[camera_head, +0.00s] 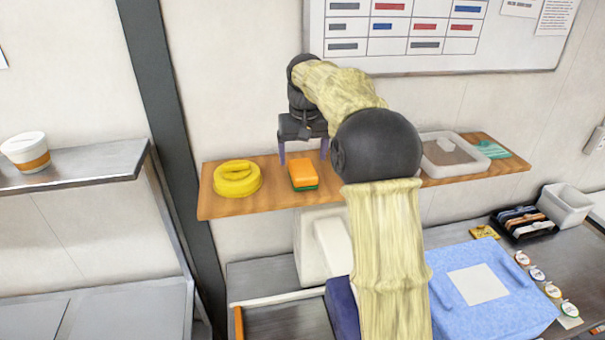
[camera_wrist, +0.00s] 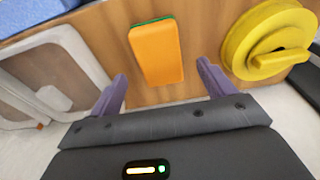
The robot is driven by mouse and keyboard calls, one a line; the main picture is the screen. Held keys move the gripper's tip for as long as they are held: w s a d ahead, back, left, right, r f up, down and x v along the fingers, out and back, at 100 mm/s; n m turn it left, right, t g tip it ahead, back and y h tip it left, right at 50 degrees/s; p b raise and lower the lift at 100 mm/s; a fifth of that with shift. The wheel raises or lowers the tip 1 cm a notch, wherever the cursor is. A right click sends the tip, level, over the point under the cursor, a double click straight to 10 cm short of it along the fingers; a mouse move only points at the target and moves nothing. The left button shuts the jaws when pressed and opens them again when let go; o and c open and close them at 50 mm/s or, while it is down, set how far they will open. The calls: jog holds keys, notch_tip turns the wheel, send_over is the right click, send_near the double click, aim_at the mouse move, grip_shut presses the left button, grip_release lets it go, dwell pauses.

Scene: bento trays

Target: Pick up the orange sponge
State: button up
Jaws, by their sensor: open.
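The orange sponge (camera_head: 303,175) has a green layer underneath and lies on a wooden wall shelf (camera_head: 217,205). It also shows in the wrist view (camera_wrist: 156,52), whole and uncovered. My gripper (camera_head: 303,158) is above and behind the sponge, on the wall side in the head view. Its two purple fingers are spread apart and nothing is between them. In the wrist view my gripper (camera_wrist: 165,88) has the sponge ahead of it, roughly centred between the fingertips. I see no contact with the sponge.
A lidded clear container (camera_head: 452,155) and a teal cloth (camera_head: 492,149) lie to the right. Below are a blue box (camera_head: 520,310) and a white bin (camera_head: 566,206). A whiteboard (camera_head: 480,62) hangs above.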

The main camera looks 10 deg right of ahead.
aim_at(302, 168)
jog(key=shift+w+f+p, duration=0.2)
jog(key=shift+f+p, duration=0.35)
jog(key=shift+f, duration=0.75)
jog(key=shift+w+f+p, duration=0.15)
jog(key=shift+f+p, duration=0.35)
jog(key=shift+f, duration=0.75)
jog(key=c, duration=1.1)
jog(key=shift+r, duration=0.15)
notch_tip(302, 168, up, 10)
jog(key=shift+f+b, duration=0.15)
jog(key=shift+b, duration=0.6)
